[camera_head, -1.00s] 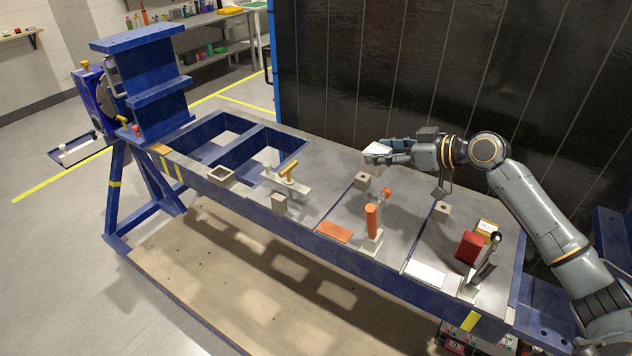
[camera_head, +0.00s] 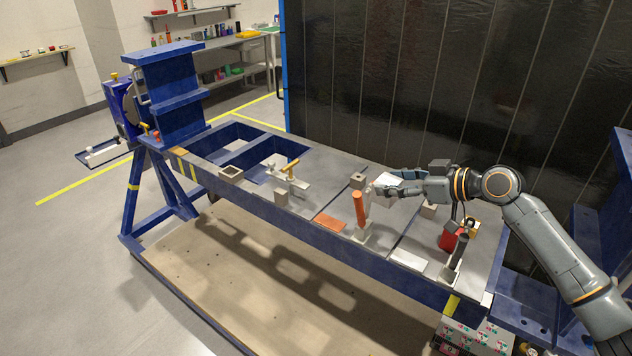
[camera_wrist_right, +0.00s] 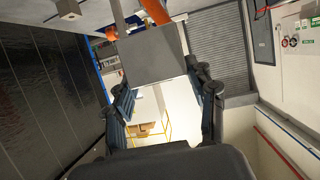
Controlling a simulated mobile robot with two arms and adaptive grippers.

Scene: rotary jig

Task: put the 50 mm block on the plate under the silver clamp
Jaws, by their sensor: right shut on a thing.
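My right gripper (camera_head: 386,185) is shut on a pale block (camera_head: 389,180). It holds the block above the bench, just right of the clamp with the orange handle (camera_head: 360,208). In the right wrist view the block shows as a grey cube (camera_wrist_right: 152,57) at the fingertips. A clamp with a yellow-orange handle and silvery body (camera_head: 292,172) stands further left. I cannot tell which is the silver clamp. My left gripper is not in view.
Another grey block (camera_head: 428,210) is under my right wrist. The bench has open frame holes at left. A dark wall (camera_head: 420,80) stands behind.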

